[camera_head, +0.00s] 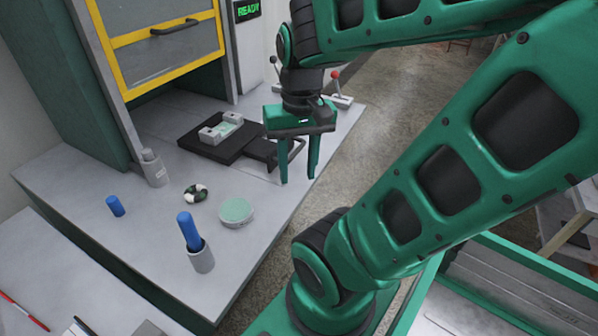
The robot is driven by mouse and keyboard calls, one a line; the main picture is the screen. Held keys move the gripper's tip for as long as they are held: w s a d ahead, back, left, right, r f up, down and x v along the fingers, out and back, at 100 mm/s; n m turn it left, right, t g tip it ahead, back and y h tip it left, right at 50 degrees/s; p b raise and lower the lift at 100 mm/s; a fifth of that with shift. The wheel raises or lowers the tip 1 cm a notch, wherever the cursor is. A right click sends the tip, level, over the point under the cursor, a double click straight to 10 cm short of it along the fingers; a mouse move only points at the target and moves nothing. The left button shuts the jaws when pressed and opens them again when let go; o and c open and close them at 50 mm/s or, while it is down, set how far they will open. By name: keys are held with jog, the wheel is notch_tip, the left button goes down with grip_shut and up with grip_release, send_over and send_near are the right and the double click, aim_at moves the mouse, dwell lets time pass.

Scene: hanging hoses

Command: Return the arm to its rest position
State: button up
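My arm is green and black and fills the right half of the head view. My gripper (298,163) points down above the right part of the grey bench. Its two green fingers stand apart with a gap between them, and nothing shows in the gap. The fingertips are near the bench's right edge; their exact height above it is hard to tell. The gripper hides part of a black plate's handle behind it.
On the bench (265,203) are a black plate with a grey fixture (221,130), a round pale-green-topped dish (236,211), a blue-handled tool in a grey cup (190,232), a blue cylinder (115,206) and a grey bottle (153,168). A yellow-framed door (118,43) stands behind. Floor shows right.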

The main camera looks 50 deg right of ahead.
jog(key=shift+s+f+n, duration=0.25)
jog(key=shift+s+n, duration=0.15)
jog(key=shift+s, duration=0.45)
